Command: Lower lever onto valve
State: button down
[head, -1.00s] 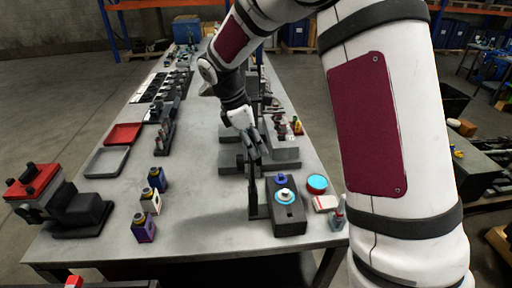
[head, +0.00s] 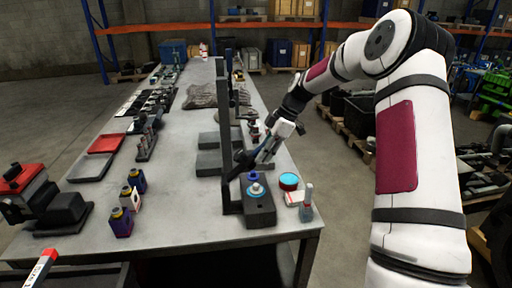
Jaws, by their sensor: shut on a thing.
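The valve (head: 255,190) has a pale blue ring and a darker blue cap. It sits on top of a dark block at the near right of the bench. A tall dark post stands upright just left of the block. My gripper (head: 250,158) comes in from the upper right and is shut on a dark bar, which looks like the lever (head: 235,174). The bar slants down to the left toward the post, above and behind the valve. It appears apart from the valve. Its far end and the exact grip are hard to make out.
A teal-topped round tin (head: 289,181), a white box (head: 296,198) and a small bottle (head: 306,204) stand right of the block. Several small bottles (head: 121,221) and a grey tray (head: 90,167) are at left.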

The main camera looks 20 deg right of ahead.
jog(key=d+f+t+y+b, duration=0.2)
jog(key=d+f+y+b, duration=0.1)
jog(key=f+y, duration=0.5)
jog(key=shift+s+d+f, duration=0.2)
jog(key=shift+d+f, duration=0.15)
jog(key=shift+f, duration=1.5)
jog(key=shift+t, duration=0.3)
jog(key=c, duration=1.5)
grip_release()
jog(key=shift+a, duration=0.1)
jog(key=shift+s, duration=0.1)
jog(key=v, duration=1.2)
jog(key=shift+f, duration=0.1)
